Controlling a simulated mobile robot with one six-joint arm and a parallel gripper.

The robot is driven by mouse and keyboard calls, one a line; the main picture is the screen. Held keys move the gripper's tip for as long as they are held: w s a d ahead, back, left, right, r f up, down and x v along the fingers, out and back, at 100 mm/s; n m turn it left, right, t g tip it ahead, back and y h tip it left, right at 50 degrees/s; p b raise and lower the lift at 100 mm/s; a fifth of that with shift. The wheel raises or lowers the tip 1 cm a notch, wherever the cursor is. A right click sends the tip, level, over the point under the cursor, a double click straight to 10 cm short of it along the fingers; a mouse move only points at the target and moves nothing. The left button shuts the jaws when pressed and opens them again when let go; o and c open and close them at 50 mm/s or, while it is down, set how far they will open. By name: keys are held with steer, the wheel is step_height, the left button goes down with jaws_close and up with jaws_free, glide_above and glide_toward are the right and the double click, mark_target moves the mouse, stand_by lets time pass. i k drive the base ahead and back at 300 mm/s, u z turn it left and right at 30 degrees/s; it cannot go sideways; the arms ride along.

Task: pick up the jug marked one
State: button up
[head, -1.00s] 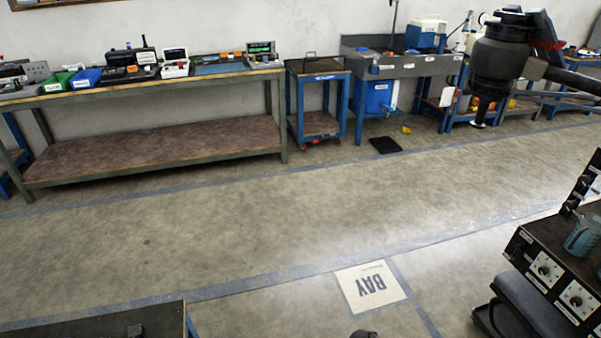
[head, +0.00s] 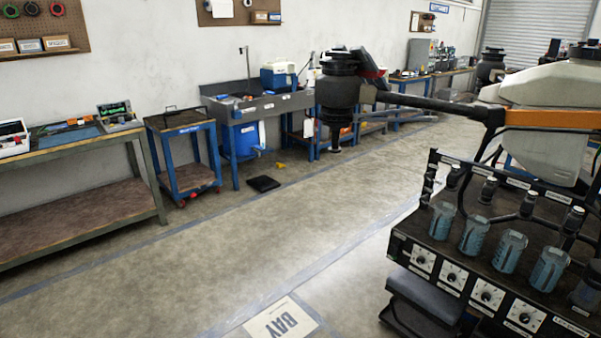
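Several clear bluish jugs stand in a row along the front of a black test bench (head: 448,262) at the right. The leftmost jug (head: 443,220) is at the bench's left end, and another jug (head: 474,236) stands just right of it. A third jug (head: 508,252) and a fourth-placed jug (head: 549,270) follow toward the lower right. A darker one (head: 586,293) is partly cut off by the right edge. I cannot read a number on any jug. My gripper is not in view.
A large drone with a white tank (head: 545,110) stands behind the bench, its arm reaching left. A blue cart (head: 183,150), a grey sink (head: 262,106) and a workbench (head: 75,150) line the wall. The floor (head: 225,245) between is open; a black mat (head: 262,183) lies there.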

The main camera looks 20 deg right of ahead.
mark_target(552, 262)
steer(key=u, duration=1.05)
steer(key=k, duration=0.75)
steer(key=z, duration=2.65)
